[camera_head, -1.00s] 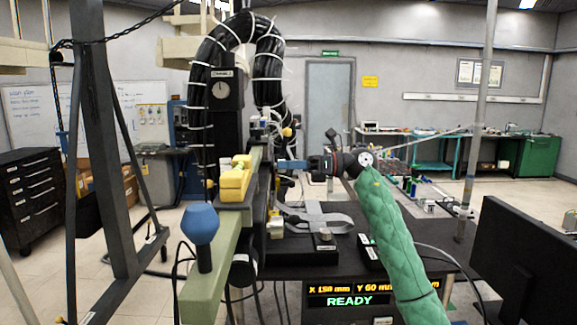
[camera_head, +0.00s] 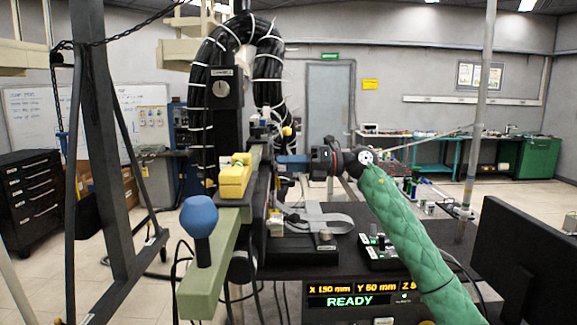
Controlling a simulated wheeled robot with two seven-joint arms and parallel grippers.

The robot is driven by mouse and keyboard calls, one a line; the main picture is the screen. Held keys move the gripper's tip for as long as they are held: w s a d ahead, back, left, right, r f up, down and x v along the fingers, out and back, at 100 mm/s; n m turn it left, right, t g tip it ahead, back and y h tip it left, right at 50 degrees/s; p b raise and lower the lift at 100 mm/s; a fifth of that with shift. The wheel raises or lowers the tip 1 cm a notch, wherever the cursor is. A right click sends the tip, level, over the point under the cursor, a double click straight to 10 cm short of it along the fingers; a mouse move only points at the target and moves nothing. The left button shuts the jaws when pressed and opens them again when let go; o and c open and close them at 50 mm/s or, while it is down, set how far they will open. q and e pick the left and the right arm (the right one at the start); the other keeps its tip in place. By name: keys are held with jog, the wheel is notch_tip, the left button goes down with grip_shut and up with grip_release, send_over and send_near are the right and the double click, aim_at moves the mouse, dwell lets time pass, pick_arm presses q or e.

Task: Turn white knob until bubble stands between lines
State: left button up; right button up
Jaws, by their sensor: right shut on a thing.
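My right gripper (camera_head: 281,161) reaches in from the right, level, with its blue fingers at the far side of the green beam (camera_head: 225,235). The fingers are shut at the side of the dark upright fixture. What lies between them is too small and partly hidden; I cannot make out the white knob there. A yellow block (camera_head: 234,180) sits on top of the beam. I cannot make out a bubble or its lines. My left gripper is not in view.
A blue ball-topped handle (camera_head: 199,216) stands on the near beam. A black column (camera_head: 224,95) and thick cable loop rise behind. The black table (camera_head: 335,262) carries a grey strap (camera_head: 325,219) and a display reading READY (camera_head: 348,301). A dark monitor (camera_head: 530,255) is at right.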

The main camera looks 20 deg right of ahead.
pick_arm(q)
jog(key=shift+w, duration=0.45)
pick_arm(e)
jog(key=shift+m, duration=0.4)
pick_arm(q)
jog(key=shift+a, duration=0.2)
pick_arm(e)
jog(key=o, duration=1)
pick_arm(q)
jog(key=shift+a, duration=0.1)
pick_arm(e)
jog(key=shift+w, duration=0.1)
pick_arm(q)
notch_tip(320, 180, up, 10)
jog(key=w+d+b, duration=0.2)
jog(key=b, duration=0.1)
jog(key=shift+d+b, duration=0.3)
pick_arm(e)
jog(key=v, duration=0.7)
jog(key=shift+d, duration=0.4)
